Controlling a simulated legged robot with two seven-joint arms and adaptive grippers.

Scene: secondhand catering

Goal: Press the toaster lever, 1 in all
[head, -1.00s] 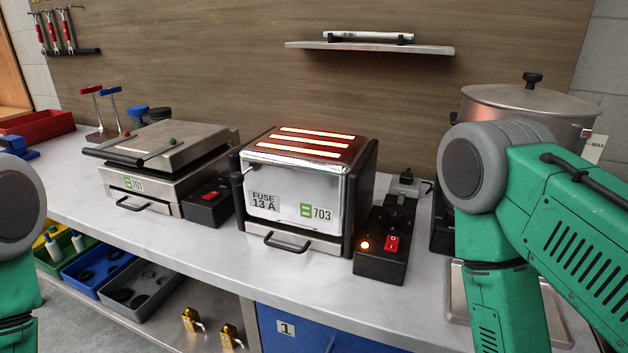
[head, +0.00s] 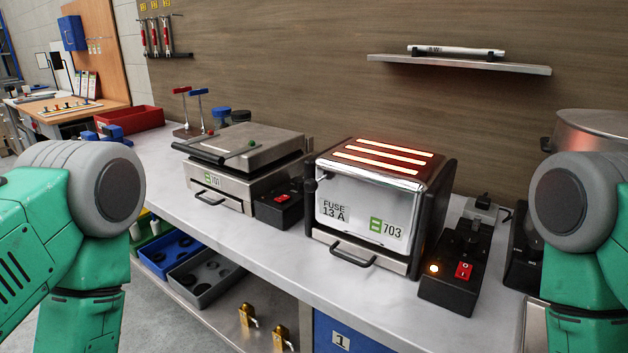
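The toaster (head: 365,210), marked 703 and "FUSE 13 A", stands on the counter right of the picture's middle. Its three top slots (head: 382,157) glow orange. A dark knob, seemingly the lever (head: 311,186), sticks out at its left front edge, high up. A black switch box (head: 450,283) at its right has a red rocker switch and a lit amber lamp. My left arm stands at the left and my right arm at the right edge, both apart from the toaster. Both grippers are below the picture and not seen.
A contact grill (head: 235,170) marked 701 stands left of the toaster, with its own switch box (head: 280,207). A steel pot (head: 590,135) is at the right. A shelf (head: 460,65) hangs above. Bare counter (head: 320,285) lies in front of the toaster.

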